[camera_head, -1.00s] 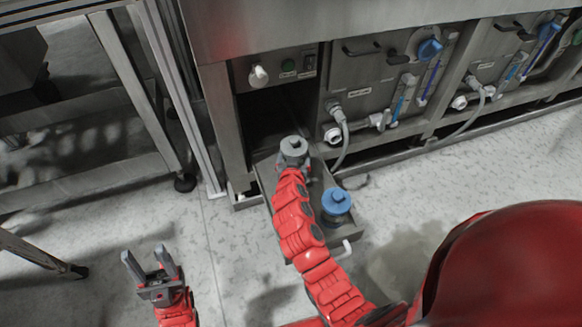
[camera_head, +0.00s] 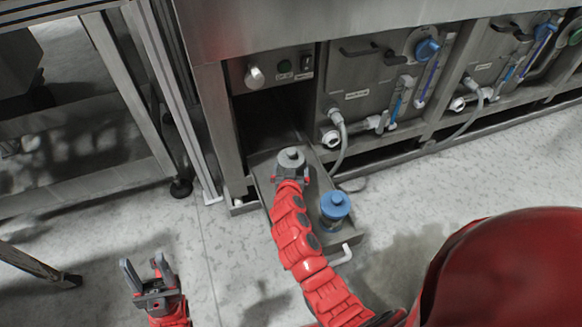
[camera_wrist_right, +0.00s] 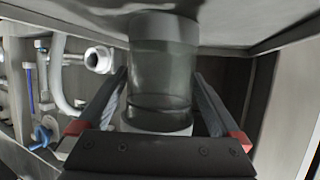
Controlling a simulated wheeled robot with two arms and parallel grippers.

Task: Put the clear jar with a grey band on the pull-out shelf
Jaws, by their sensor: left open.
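The clear jar with a grey lid (camera_head: 291,158) is upright over the back part of the pull-out shelf (camera_head: 345,237). It also shows in the right wrist view (camera_wrist_right: 160,75), between the fingers, with a grey band near its far end. I cannot tell whether its base touches the shelf. My right gripper (camera_head: 291,180) has a finger on each side of the jar, and the fingertips look to be against it. My left gripper (camera_head: 145,272) is open and empty above the floor at lower left.
A blue-lidded jar (camera_head: 335,210) stands on the shelf's front right, near the white handle (camera_head: 342,254). Behind the shelf is a dark opening in the washer (camera_head: 270,120). A hose (camera_head: 343,140) hangs at right. A metal frame (camera_head: 155,110) stands at left.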

